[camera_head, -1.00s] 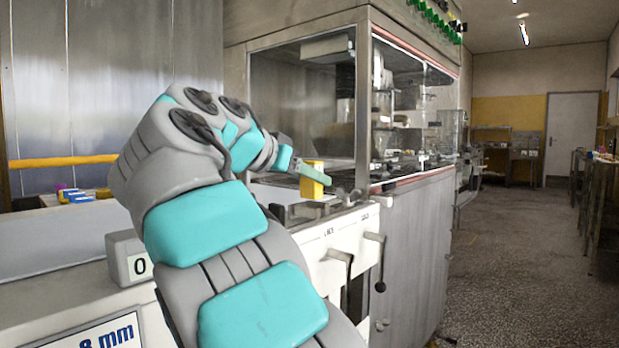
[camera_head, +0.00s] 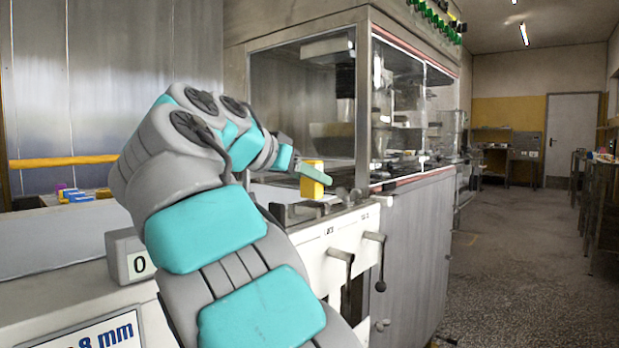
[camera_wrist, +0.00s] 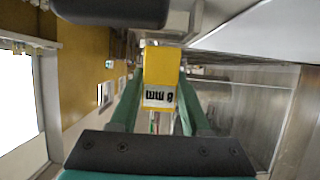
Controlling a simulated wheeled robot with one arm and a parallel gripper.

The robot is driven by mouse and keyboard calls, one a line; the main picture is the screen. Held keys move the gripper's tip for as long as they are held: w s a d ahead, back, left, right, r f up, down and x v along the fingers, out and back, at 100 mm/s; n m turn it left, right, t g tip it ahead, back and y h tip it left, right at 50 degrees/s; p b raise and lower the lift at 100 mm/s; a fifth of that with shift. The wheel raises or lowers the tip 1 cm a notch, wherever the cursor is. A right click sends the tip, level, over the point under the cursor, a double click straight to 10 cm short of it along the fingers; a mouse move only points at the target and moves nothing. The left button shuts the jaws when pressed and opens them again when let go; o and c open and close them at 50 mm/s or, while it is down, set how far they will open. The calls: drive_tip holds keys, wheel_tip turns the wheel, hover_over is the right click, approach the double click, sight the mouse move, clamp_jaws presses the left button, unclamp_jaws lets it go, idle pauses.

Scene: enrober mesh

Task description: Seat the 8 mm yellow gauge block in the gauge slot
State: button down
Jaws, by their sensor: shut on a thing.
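The yellow gauge block (camera_head: 312,180) is upright in my gripper (camera_head: 318,174), at the front edge of the machine top. In the wrist view the yellow block (camera_wrist: 160,75) sits between the two green fingers of my gripper (camera_wrist: 158,95), with an "8 mm" label facing the camera. My gripper is shut on it. The gauge slot cannot be made out clearly; dark metal fittings (camera_head: 343,195) lie just beside and below the block. Whether the block's lower end touches anything cannot be told.
A glass-sided machine cabinet (camera_head: 410,120) stands right behind the gripper. Black-knobbed levers (camera_head: 376,262) hang on the white front panel. A box marked 0 (camera_head: 130,256) and a sign ending "8 mm" (camera_head: 105,335) are at lower left. Several coloured blocks (camera_head: 78,196) lie farther left.

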sight(307, 194)
drive_tip(key=shift+f+b, duration=1.7)
drive_tip(key=shift+b, duration=0.1)
idle(0.4)
drive_tip(key=shift+r, duration=0.1)
drive_tip(key=shift+r+p, duration=1.35)
drive_tip(key=shift+f+b, duration=1.4)
drive_tip(key=shift+f, duration=0.05)
idle(1.3)
drive_tip(key=shift+c, duration=1.4)
unclamp_jaws()
